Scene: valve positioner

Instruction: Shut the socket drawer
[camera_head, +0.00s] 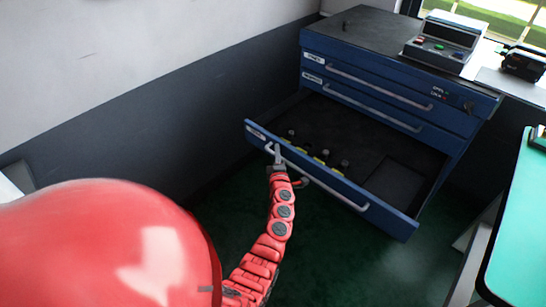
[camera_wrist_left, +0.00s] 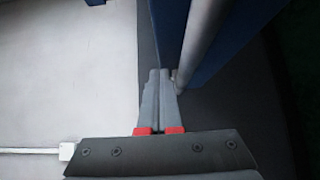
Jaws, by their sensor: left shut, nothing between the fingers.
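The socket drawer (camera_head: 395,217) is the low drawer of a blue cabinet (camera_head: 440,139). It stands pulled well out, with several small dark sockets (camera_head: 323,157) inside. A grey bar handle (camera_head: 335,188) runs along its front. My left gripper (camera_head: 273,151) is at the left end of the drawer front, close to the handle's end. In the left wrist view my left gripper (camera_wrist_left: 160,88) is shut and empty, with its fingertips beside the grey handle (camera_wrist_left: 203,35). I cannot tell whether they touch it. My right gripper is not in view.
Two upper drawers (camera_head: 380,98) of the cabinet are shut. A grey device with buttons (camera_head: 441,45) stands on top. A green-topped table (camera_head: 520,230) is at the right. A wall (camera_head: 130,70) runs along the left. Dark green floor (camera_head: 330,255) lies open before the drawer.

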